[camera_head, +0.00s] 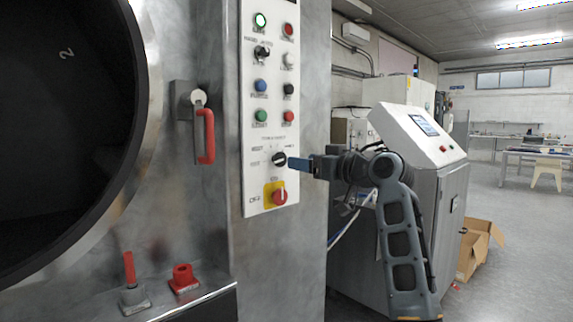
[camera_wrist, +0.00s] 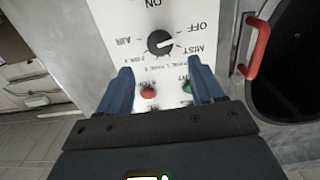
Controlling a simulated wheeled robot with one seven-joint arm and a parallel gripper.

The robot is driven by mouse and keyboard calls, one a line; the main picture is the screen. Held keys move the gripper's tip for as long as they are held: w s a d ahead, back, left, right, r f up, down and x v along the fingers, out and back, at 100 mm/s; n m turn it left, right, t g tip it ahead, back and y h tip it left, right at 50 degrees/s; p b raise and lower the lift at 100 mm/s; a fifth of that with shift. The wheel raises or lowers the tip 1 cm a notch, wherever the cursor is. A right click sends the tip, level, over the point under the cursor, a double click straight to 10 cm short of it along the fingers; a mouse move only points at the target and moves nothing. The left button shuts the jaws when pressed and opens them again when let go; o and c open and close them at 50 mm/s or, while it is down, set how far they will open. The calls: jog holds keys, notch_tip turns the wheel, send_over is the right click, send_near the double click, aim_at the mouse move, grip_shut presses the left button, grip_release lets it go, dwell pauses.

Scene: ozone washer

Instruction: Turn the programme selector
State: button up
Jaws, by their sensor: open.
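The programme selector (camera_head: 279,159) is a black round knob with a pale mark, low on the white control panel (camera_head: 257,205). In the wrist view the knob (camera_wrist: 160,42) appears upside down, with OFF, MIST and AIR labels around it. My gripper (camera_head: 291,163) is just right of the knob in the head view, its blue fingers pointing at the panel. In the wrist view my gripper (camera_wrist: 160,68) is open and empty; the knob lies ahead of the fingertips, between their lines. Contact is not visible. The knob's exact setting is too small to read.
A red rotary switch (camera_head: 280,196) on a yellow plate is just below the knob. Red (camera_wrist: 148,93) and green (camera_wrist: 187,87) buttons show between the fingers. A red door handle (camera_head: 206,137) juts out to the left. A grey console cabinet (camera_head: 455,210) stands right of my arm.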

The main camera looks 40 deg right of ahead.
aim_at(282, 158)
jog(key=w, duration=0.7)
jog(key=shift+w+a, duration=0.1)
jog(key=shift+w, duration=0.1)
jog(key=shift+c, duration=0.3)
jog(key=shift+p, duration=0.3)
jog(key=c, duration=0.9)
jog(key=shift+c, duration=0.2)
